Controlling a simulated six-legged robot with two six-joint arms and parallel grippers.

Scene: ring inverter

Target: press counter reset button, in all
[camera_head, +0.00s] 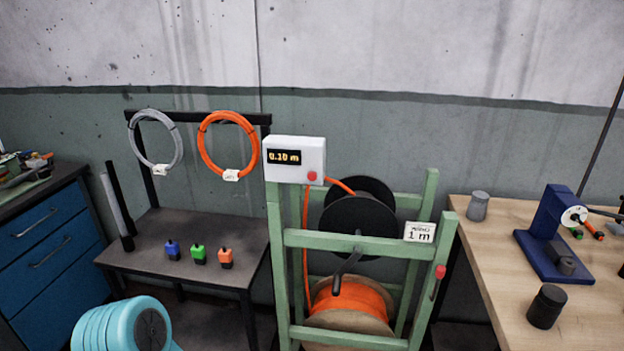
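The counter (295,160) is a white box on top of the green frame, left of the picture's middle height. Its dark display (284,157) reads about "0.10 m". A red round button (312,176) sits at the lower right of its face and is uncovered. Orange cable (340,185) runs from beside the counter to the black reel. Neither of my grippers shows in the head view, so nothing is seen touching the button.
The green frame (340,241) carries a black reel (358,215), an orange cable spool (350,305), a crank and a "1 m" sign (419,232). A dark table (190,235) stands left, a wooden bench (490,275) right. A turquoise ribbed object (110,325) is at lower left.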

